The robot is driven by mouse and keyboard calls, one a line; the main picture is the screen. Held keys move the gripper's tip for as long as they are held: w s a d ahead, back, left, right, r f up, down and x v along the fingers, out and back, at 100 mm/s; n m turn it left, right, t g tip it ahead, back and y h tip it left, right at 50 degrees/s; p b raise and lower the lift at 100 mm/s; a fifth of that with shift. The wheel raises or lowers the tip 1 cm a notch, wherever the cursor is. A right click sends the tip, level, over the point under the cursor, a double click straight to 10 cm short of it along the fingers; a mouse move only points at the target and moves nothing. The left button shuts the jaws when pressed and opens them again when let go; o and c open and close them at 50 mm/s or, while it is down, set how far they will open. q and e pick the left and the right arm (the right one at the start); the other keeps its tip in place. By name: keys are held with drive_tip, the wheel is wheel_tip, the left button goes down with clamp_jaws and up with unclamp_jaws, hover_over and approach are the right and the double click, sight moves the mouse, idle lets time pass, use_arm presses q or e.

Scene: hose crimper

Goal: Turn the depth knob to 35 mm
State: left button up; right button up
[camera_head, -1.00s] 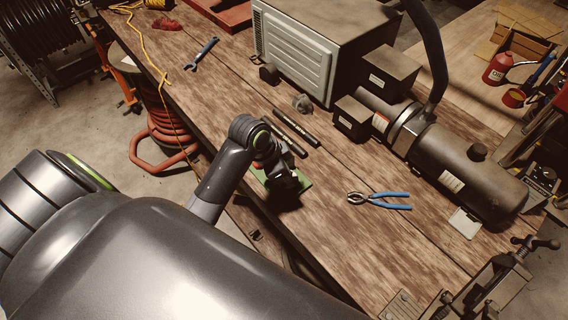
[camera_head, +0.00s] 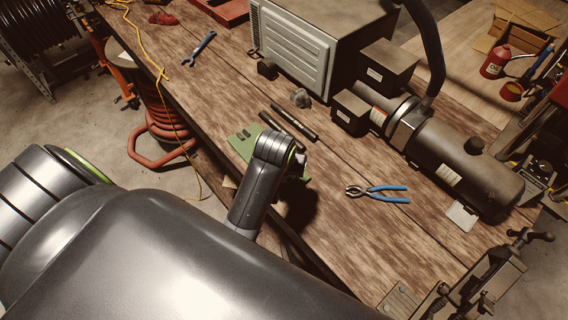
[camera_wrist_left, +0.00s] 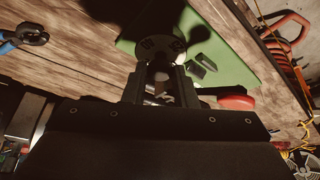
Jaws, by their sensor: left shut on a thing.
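In the left wrist view, a dark round disc with small pale marks (camera_wrist_left: 160,46) stands against a green plate (camera_wrist_left: 228,45). My left gripper (camera_wrist_left: 161,82) is shut on a dark knob-like part (camera_wrist_left: 160,88) just below the disc, likely the depth knob. Its scale is too small and dark to read. In the head view, the green plate (camera_head: 241,143) lies at the bench's near edge, and my arm hides most of the gripper and the knob. A red rounded part (camera_wrist_left: 236,102) sits right of the gripper. My right gripper is not in view.
Blue-handled pliers (camera_head: 378,192) lie right of my left arm on the wooden bench. Two dark rods (camera_head: 290,124) lie beyond it. A black cylindrical machine with a hose (camera_head: 462,165) and a grey box unit (camera_head: 315,48) stand behind. A vise-like device (camera_head: 487,275) is at lower right.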

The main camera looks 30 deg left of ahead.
use_arm(q)
drive_tip(key=shift+w+d+r+n+g+y, duration=0.15)
drive_tip(key=shift+n+y, duration=0.2)
drive_tip(key=shift+n, duration=0.65)
drive_tip(key=shift+f+n+g+y, duration=0.15)
drive_tip(key=shift+n+y, duration=0.2)
drive_tip(key=shift+n, duration=0.65)
drive_tip(key=shift+r, duration=0.1)
drive_tip(key=o, duration=0.7)
